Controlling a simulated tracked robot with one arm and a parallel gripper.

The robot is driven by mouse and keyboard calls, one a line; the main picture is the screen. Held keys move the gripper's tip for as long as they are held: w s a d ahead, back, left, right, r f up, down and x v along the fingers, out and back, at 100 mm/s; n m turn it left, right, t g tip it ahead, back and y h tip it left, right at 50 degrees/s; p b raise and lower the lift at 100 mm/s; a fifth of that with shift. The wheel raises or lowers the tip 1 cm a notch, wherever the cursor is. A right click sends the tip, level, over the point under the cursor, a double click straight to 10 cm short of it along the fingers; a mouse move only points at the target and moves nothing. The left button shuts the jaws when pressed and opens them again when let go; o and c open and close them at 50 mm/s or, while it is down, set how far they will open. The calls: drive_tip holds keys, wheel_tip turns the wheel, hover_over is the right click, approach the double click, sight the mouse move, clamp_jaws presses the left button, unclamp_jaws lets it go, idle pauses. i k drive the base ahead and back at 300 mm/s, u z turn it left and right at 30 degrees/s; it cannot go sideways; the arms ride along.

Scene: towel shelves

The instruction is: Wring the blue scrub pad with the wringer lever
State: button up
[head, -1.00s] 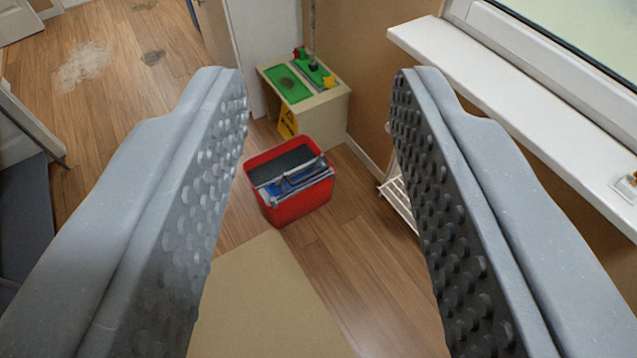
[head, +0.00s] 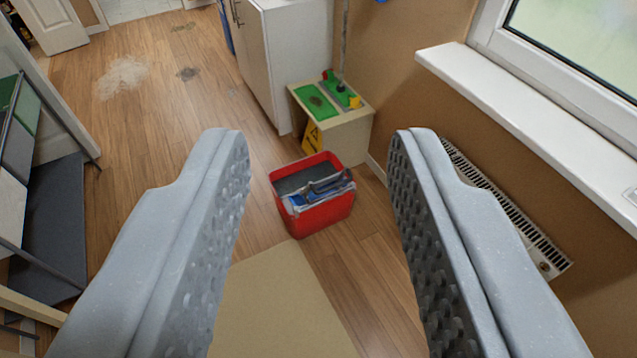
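A red bucket (head: 322,218) stands on the wooden floor ahead, between my fingers in the picture but well beyond them. A grey wringer with a lever (head: 328,183) sits across its top. A blue patch (head: 304,199) shows at the wringer; it may be the blue scrub pad, but it is too small to be sure. My gripper (head: 318,145) is wide open and empty, its two grey studded fingers apart on either side of the view.
A white cabinet (head: 285,60) is behind. A radiator (head: 510,215) and windowsill (head: 530,115) line the right.

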sight(312, 186)
drive_tip(key=i, duration=0.85)
drive_tip(key=z, duration=0.05)
